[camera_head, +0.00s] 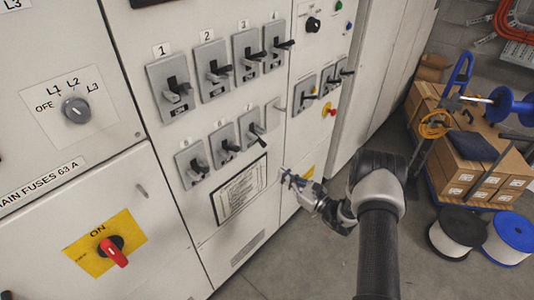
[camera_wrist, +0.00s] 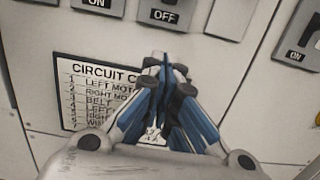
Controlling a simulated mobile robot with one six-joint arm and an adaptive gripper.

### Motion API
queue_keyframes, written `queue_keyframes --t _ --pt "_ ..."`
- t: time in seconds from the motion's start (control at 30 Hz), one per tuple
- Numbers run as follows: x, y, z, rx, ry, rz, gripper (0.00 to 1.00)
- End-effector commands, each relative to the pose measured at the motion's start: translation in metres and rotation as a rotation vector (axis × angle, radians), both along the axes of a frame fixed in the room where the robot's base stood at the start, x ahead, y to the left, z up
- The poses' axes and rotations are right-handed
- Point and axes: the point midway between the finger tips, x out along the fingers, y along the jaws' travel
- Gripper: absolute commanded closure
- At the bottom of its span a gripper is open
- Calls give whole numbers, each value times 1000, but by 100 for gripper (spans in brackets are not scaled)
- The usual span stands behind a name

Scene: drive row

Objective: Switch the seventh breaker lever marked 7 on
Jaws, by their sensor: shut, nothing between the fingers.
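Breaker plates with dark levers are set in two rows on the grey cabinet. The rightmost one (camera_head: 252,128), likely the seventh breaker, has a dark lever (camera_head: 258,130) that points downward. In the wrist view a plate reading OFF (camera_wrist: 163,15) is at the top middle, probably this breaker; its lever is largely cut off or hidden. My gripper (camera_head: 287,176) is below and right of the lower row, apart from the levers. Its blue fingers are together and empty in the wrist view (camera_wrist: 165,75).
A circuit chart (camera_head: 240,190) hangs below the lower row. Upper breakers 1 (camera_head: 171,88) and 2 (camera_head: 213,70) are above. More breakers (camera_head: 328,80) stand on the adjoining panel. Cable reels (camera_head: 455,232) and boxes (camera_head: 470,172) are at right. Bare floor lies below the cabinet.

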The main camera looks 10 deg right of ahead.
Motion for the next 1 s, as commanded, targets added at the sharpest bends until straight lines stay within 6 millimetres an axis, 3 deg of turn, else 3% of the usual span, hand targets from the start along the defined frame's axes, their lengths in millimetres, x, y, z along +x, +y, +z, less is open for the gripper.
queue_keyframes --t 0.37,0.83,1.0 --pt "7 7 1 -3 -2 5 100" --pt "82 62 10 -3 -4 6 100" --pt "72 52 36 -3 -2 2 100"
